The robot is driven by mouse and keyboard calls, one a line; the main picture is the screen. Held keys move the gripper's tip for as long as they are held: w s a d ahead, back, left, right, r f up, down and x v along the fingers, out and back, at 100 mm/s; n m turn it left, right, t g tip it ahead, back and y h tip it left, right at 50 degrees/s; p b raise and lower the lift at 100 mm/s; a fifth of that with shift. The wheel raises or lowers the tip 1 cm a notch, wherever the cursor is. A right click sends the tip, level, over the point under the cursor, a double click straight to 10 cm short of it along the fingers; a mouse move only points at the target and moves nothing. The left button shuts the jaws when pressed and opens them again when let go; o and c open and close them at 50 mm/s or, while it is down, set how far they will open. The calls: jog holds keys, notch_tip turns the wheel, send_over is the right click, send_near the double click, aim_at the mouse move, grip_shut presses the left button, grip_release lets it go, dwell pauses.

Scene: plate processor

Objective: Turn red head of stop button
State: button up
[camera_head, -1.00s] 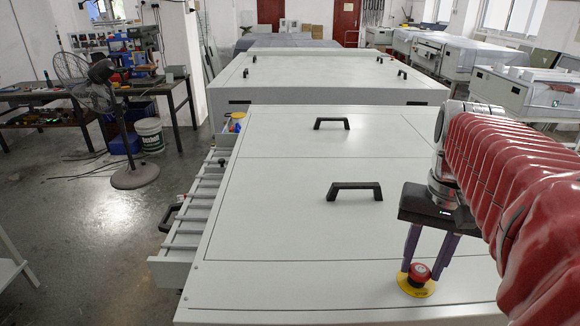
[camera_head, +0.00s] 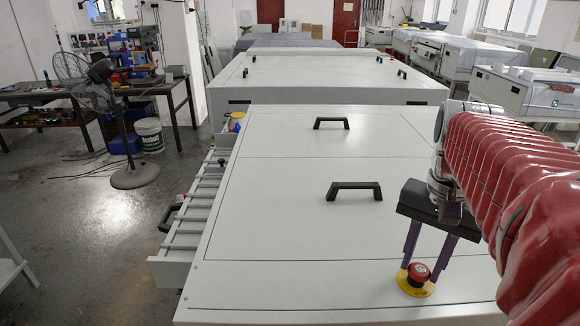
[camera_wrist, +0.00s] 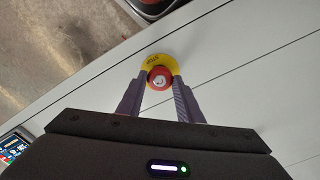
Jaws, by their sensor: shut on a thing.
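The stop button's red head (camera_head: 418,271) sits on a round yellow base (camera_head: 416,287) near the front right of the white machine top. My gripper (camera_head: 420,267) points down over it, with one purple finger on each side of the red head. In the wrist view the red head (camera_wrist: 159,78) is between the two fingertips (camera_wrist: 160,80), and the yellow base (camera_wrist: 157,62) shows around its far side. The jaws are shut on the red head.
The white machine top (camera_head: 290,240) is flat and mostly clear. Two black handles stand on it, the nearer one (camera_head: 354,187) left of my gripper. An open drawer (camera_head: 190,220) juts from the machine's left side.

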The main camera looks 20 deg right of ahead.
jog(key=shift+m, duration=2.1)
jog(key=o, duration=1.1)
jog(key=shift+r, duration=0.1)
notch_tip(320, 180, up, 14)
jog(key=shift+f, duration=0.25)
